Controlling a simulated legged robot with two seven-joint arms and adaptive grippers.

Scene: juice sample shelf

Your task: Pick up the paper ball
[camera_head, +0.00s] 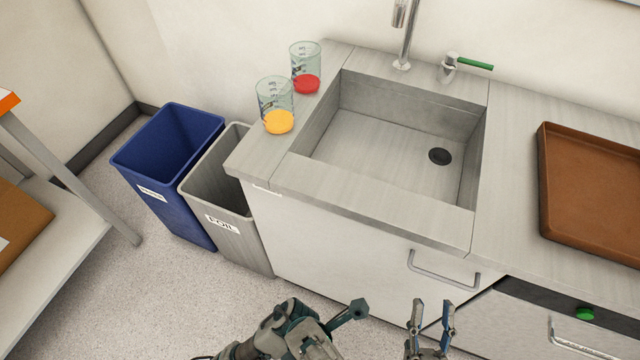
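I see no paper ball in the head view. My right gripper (431,306) is at the bottom, right of centre, in front of the white cabinet. Its two fingers point up and stand apart with nothing between them. My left gripper (338,318) is at the bottom centre, over the floor and the cabinet's lower front. One of its fingers sticks out to the right; whether it is open or shut does not show.
A blue bin (165,205) and a grey bin (240,240) labelled FOIL stand left of the sink counter (375,208). A brown tray (543,185) lies right. A shelf (50,275) is left.

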